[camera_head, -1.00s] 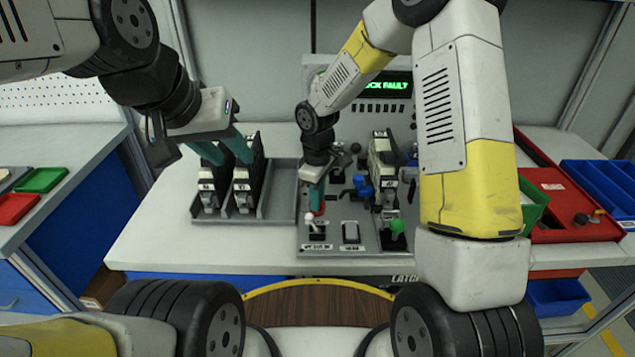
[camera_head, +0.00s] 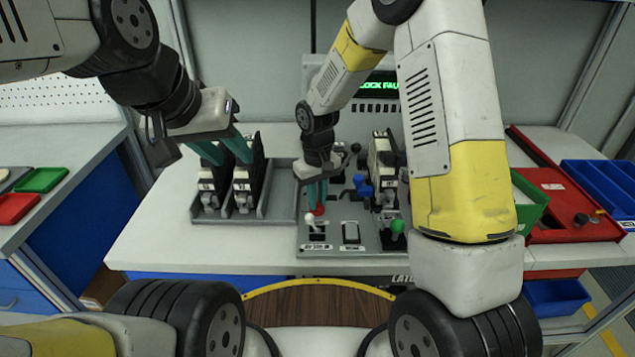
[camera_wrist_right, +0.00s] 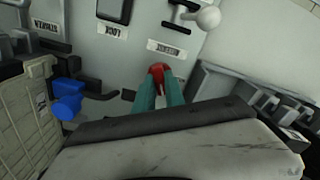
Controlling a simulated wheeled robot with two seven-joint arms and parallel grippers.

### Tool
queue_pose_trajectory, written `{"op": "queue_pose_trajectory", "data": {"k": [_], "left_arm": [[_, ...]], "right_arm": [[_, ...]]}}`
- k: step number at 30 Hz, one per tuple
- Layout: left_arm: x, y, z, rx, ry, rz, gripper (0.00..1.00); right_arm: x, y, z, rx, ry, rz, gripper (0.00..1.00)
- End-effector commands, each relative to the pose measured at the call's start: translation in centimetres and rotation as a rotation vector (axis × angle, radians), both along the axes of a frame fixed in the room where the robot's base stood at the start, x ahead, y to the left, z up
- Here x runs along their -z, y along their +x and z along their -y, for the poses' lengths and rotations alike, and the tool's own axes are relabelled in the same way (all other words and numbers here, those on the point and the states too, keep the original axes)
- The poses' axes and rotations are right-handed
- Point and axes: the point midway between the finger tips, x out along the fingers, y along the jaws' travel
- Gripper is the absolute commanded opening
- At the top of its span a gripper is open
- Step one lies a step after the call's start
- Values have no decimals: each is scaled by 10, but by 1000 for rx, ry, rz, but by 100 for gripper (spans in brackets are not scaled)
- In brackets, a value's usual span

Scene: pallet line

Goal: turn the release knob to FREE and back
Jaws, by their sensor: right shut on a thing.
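The release knob is red (camera_wrist_right: 158,74) and sits on the grey panel (camera_head: 345,238), beside a label that reads as "RELEASE", upside down in the right wrist view. My right gripper (camera_wrist_right: 160,90) has its teal fingers shut on the red knob; in the head view the right gripper (camera_head: 317,200) points down onto it, and only a little red shows at the fingertips. Which way the knob points is hidden by the fingers. My left gripper (camera_head: 225,153) hangs over the black modules at the left, its teal fingers apart; whether it touches them is unclear.
A white-ball lever (camera_head: 310,218), a rocker switch (camera_head: 351,232), a green knob (camera_head: 397,227) and a blue handle (camera_head: 363,186) stand close around the knob. Black modules (camera_head: 243,185) sit in a grey tray at left. A green display shows part of "LOCK FAULT". A red case (camera_head: 570,215) lies right.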

Motion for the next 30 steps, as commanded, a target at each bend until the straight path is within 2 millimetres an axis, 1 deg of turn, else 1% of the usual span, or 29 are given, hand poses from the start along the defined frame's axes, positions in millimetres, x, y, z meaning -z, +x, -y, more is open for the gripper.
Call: {"op": "queue_pose_trajectory", "data": {"k": [13, 14, 15, 17, 26, 30], "left_arm": [[0, 0, 0, 0, 0, 0, 36], [0, 0, 0, 0, 0, 0, 36], [0, 0, 0, 0, 0, 0, 36], [0, 0, 0, 0, 0, 0, 36], [0, 0, 0, 0, 0, 0, 36], [0, 0, 0, 0, 0, 0, 36]], "right_arm": [[-1, 1, 0, 14, 1, 3, 0], [-1, 1, 0, 14, 1, 3, 16], [-1, 1, 0, 14, 1, 3, 24], [-1, 1, 0, 13, 1, 3, 36], [-1, 0, 0, 12, 0, 1, 36], [-11, 1, 0, 11, 2, 3, 36]]}}
